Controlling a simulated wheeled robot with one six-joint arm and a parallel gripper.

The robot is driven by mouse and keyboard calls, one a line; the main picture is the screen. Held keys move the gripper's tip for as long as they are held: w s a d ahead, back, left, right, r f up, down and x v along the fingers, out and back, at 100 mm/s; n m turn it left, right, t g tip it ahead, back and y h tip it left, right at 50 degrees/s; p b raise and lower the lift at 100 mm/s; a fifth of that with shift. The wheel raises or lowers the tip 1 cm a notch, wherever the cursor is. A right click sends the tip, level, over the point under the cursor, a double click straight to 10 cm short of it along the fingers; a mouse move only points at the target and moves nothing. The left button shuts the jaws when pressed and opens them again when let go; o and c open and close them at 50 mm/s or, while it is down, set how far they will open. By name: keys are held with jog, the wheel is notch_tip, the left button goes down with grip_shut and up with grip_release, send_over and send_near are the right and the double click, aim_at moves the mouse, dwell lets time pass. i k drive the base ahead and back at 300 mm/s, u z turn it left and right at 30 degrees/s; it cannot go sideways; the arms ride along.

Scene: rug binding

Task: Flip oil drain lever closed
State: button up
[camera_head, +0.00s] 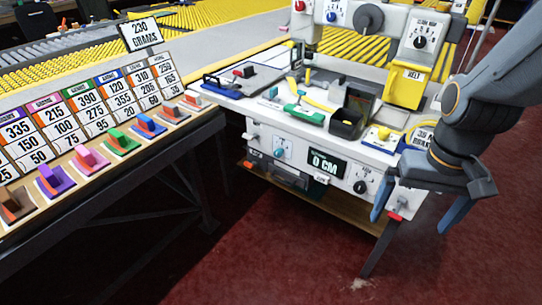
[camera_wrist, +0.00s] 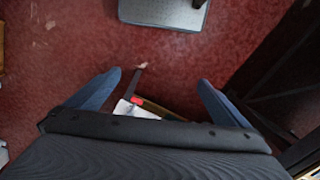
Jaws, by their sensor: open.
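The white sewing machine table (camera_head: 285,130) stands at centre right in the head view. A small red-tipped lever (camera_head: 396,217) sits low on its right front corner, on a white plate; I cannot read a label marking it as the oil drain lever. In the wrist view the red tip (camera_wrist: 137,100) shows just beyond my gripper's palm edge, between the fingers and nearer the left one. My gripper (camera_head: 411,222) is open, with its blue fingers pointing down on either side of that corner. The wrist view shows both fingers (camera_wrist: 159,82) spread and empty. Whether either touches the table is unclear.
A display reading 0 CM (camera_head: 327,164) and a dial (camera_head: 361,187) are on the table front. A dark table leg (camera_head: 380,250) stands under the corner. A bench (camera_head: 95,180) with coloured levers is at left. Red floor (camera_head: 270,260) lies open in front.

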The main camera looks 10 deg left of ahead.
aim_at(251, 165)
jog(key=k, duration=1.25)
jog(key=u, duration=0.75)
jog(key=i, duration=1.3)
jog(key=z, duration=0.7)
jog(key=i, duration=0.8)
jog(key=z, duration=0.05)
